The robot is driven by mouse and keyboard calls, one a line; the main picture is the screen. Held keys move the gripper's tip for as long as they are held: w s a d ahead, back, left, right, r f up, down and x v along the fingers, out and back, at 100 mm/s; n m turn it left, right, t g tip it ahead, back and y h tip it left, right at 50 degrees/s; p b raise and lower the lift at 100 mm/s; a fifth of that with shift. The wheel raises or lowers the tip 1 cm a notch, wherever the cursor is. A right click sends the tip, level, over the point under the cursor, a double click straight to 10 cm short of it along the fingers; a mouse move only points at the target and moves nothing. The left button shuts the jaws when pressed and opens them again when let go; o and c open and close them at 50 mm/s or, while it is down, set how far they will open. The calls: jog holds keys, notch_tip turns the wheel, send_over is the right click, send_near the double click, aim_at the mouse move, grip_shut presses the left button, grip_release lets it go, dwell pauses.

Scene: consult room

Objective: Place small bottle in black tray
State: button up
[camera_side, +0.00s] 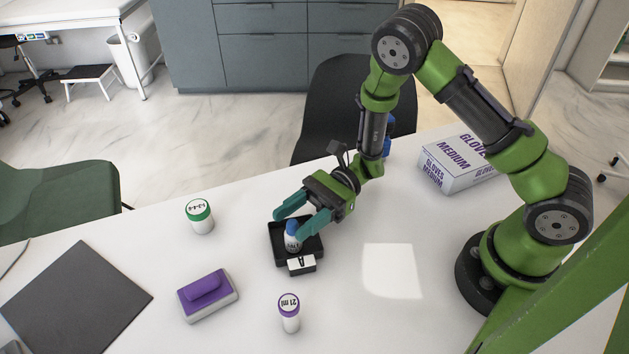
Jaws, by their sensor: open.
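A small bottle (292,241) with a blue cap and white body stands in the black tray (313,246). The tray has a white label with a dark mark at its front. My gripper (292,221) is open, with its teal fingers reaching over the tray around or just above the bottle's cap. I cannot tell whether either finger touches the bottle. The fingers hide part of the tray's back and right side.
A green-capped bottle (200,216) stands at left and a purple-capped bottle (289,312) in front. A purple-topped block (207,294) and a dark grey mat (76,299) lie at left. A glove box (456,164) stands at the back right. A blue item (387,146) shows partly behind my arm.

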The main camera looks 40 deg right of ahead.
jog(key=d, duration=0.6)
jog(key=shift+s+d+r, duration=0.1)
jog(key=shift+d+r, duration=0.05)
jog(key=shift+r, duration=0.15)
jog(key=s+d+r+n+g+h, duration=0.2)
jog(key=s+r+n+g+h, duration=0.1)
jog(key=s+r+n+h, duration=0.6)
jog(key=d+r+n+t+h, duration=0.5)
jog(key=d+r+t+h, duration=0.2)
jog(key=d+r+t, duration=0.2)
jog(key=shift+w+r+t, duration=0.25)
jog(key=shift+r+t, duration=0.2)
jog(key=shift+t, duration=0.15)
